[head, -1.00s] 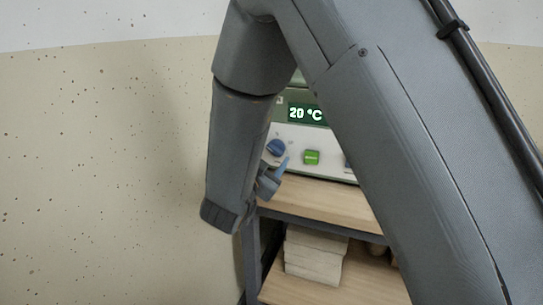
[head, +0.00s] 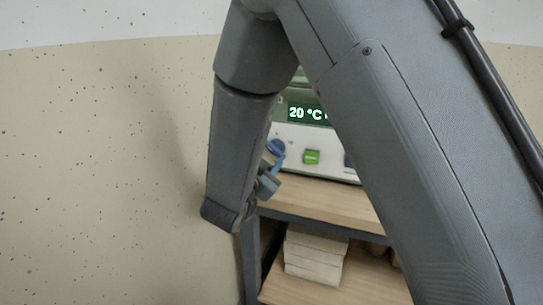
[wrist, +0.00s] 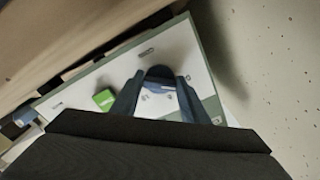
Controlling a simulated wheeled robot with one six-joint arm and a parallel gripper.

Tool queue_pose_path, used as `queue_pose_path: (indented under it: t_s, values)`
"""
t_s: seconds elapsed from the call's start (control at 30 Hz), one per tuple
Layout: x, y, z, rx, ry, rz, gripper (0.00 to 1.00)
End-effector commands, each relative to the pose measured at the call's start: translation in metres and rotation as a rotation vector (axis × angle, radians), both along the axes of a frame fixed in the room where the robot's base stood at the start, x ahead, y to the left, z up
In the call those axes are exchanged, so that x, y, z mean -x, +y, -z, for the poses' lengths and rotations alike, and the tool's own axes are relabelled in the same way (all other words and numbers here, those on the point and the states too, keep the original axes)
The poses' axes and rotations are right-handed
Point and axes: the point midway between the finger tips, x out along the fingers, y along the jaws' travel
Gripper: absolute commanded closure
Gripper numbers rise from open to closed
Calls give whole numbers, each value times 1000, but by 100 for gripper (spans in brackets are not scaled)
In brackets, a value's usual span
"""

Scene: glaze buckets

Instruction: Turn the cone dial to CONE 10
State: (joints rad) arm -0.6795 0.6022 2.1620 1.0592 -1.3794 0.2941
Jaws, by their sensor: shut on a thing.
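The cone dial (head: 275,147) is a round dark blue knob on the pale front panel of the kiln controller (head: 330,168), left of a green button (head: 311,157). In the wrist view the dial (wrist: 160,73) sits between my two blue fingertips, one on each side. My gripper (wrist: 161,82) is shut on the dial. In the head view my gripper (head: 277,161) reaches the panel from the lower left and partly covers the dial. The dial's pointer and cone markings are too small or hidden to read. The lit display (head: 305,113) reads 20 °C.
The controller stands on a wooden shelf (head: 320,201) with a dark frame. Stacked pale slabs (head: 314,267) lie on the shelf below. A second blue part (wrist: 25,117) shows beyond the green button (wrist: 104,99). My arm hides the controller's right side. A speckled wall is at left.

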Motion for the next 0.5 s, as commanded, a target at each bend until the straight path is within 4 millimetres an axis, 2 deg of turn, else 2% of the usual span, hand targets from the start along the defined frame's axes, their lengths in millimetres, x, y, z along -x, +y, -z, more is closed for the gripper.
queue_pose_path:
  t_s: [0.5]
  values:
    - [-1, 2, 0, -422, -153, 0, 82]
